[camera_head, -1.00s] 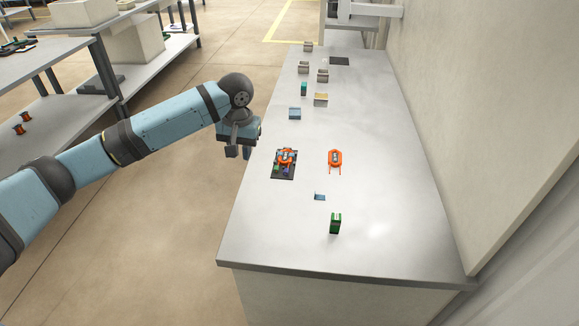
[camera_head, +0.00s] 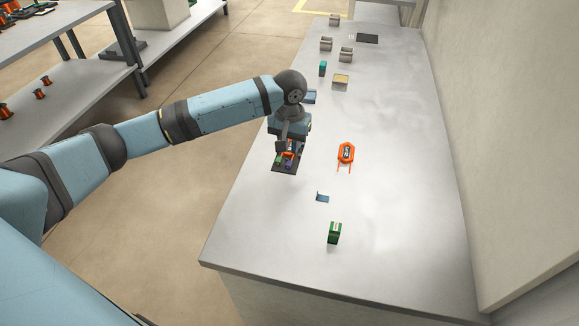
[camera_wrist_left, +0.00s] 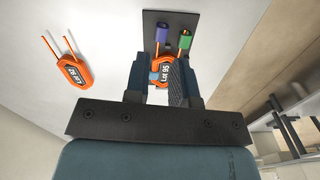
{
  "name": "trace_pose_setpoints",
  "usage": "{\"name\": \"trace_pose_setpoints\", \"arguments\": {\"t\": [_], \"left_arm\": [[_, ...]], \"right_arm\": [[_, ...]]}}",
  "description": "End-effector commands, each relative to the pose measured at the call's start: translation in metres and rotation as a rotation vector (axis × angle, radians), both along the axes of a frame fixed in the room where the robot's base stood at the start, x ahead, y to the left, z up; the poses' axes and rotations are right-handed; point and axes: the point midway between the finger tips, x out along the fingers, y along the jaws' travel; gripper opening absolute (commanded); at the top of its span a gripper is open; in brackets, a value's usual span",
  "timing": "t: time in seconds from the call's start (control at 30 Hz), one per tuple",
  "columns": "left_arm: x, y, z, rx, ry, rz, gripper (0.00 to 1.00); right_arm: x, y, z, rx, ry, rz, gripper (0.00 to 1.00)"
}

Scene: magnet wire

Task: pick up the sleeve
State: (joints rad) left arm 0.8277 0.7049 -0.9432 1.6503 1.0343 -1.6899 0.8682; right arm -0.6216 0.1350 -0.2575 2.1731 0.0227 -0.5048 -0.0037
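My left gripper (camera_head: 284,152) is over the dark plate (camera_head: 285,170) on the bench. A purple tube (camera_wrist_left: 162,32) and a green tube (camera_wrist_left: 185,38) sit on the plate just beyond the fingertips. A small blue piece (camera_wrist_left: 154,76) shows beside the orange piece, partly hidden by a finger. I cannot tell which piece is the sleeve. My right gripper is out of view.
A second orange piece (camera_head: 346,153) lies on the bench right of the plate. A small blue part (camera_head: 322,198) and a green box (camera_head: 334,232) stand nearer. Several small blocks, a tan-topped one (camera_head: 341,79) among them, stand farther back. A wall runs along the right.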

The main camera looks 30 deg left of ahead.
Motion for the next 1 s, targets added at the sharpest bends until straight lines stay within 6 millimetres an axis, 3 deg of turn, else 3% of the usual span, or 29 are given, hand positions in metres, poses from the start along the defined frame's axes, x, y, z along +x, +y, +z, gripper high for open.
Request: {"name": "trace_pose_setpoints", "arguments": {"t": [0.27,0.57,0.8,0.83,0.9,1.0], "left_arm": [[-0.001,0.0,-0.019,0.001,0.001,0.0,0.23],[-0.005,0.001,-0.061,0.001,0.001,0.0,0.23],[-0.005,0.001,-0.064,0.0,-0.001,0.0,0.23],[-0.005,0.001,-0.063,0.0,-0.001,0.0,0.21],[-0.005,0.001,-0.063,0.0,-0.001,0.0,0.05],[-0.005,0.001,-0.063,0.0,-0.001,-0.001,0.02]], "right_arm": [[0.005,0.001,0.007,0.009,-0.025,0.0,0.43],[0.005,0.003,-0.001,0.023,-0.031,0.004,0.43],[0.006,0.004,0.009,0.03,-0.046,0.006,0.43],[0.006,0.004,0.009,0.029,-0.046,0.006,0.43],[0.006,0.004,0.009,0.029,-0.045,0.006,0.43],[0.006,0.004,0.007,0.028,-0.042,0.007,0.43]]}}
